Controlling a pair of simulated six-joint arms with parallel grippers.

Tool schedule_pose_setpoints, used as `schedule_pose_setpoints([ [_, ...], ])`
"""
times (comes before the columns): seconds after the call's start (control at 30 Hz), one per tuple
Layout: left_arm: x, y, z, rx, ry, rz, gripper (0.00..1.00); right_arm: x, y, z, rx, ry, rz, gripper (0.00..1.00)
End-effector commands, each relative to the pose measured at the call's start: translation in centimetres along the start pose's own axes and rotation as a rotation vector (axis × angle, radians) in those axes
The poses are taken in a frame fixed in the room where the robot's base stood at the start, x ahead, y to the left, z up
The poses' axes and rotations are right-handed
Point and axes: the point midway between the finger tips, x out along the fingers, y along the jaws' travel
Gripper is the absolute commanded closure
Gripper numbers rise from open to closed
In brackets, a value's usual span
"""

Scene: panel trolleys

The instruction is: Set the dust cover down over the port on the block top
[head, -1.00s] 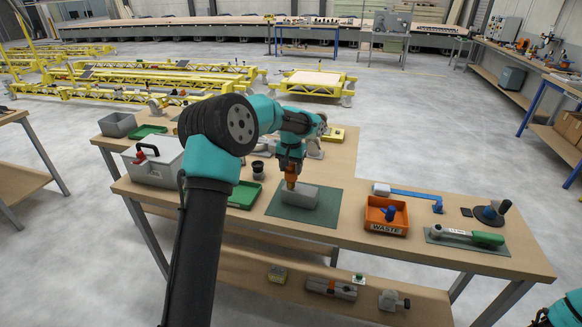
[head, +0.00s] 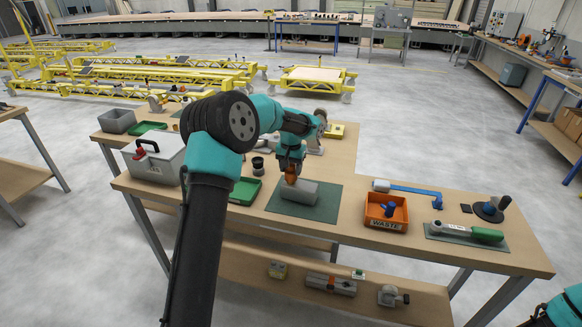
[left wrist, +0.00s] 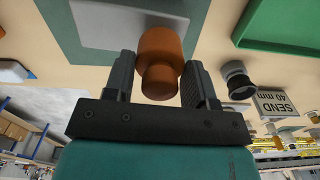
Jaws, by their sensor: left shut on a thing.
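The dust cover, a stepped orange-brown cap (left wrist: 163,58), is between the two fingers of my left gripper (left wrist: 158,85) in the left wrist view. In the head view my left gripper (head: 291,179) is shut on it, at the left part of the grey block (head: 316,196). The block lies on a dark green mat (head: 328,210); part of it also shows behind the cap in the left wrist view (left wrist: 105,25). I cannot see the port, and cannot tell whether the cap touches the block. My right gripper is out of view.
An orange waste bin (head: 386,224) holding a blue item stands right of the mat. A green tray (head: 243,191), a dark round fitting (head: 257,166) and a grey case (head: 153,165) are to the left. A green-handled tool (head: 486,234) lies far right.

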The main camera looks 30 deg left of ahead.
Motion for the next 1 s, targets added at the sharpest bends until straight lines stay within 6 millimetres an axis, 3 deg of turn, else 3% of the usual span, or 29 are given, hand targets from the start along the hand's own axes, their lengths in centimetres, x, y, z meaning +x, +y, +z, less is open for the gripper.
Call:
schedule_pose_setpoints([
  [0.9,1.8,0.0,0.0,-0.001,0.000,0.000,0.74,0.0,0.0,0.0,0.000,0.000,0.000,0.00],
  [0.93,1.7,0.0,0.0,-0.001,0.001,0.000,0.46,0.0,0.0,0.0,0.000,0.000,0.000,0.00],
  [1.0,1.7,0.0,0.0,-0.001,0.001,0.000,0.40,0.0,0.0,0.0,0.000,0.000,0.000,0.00],
])
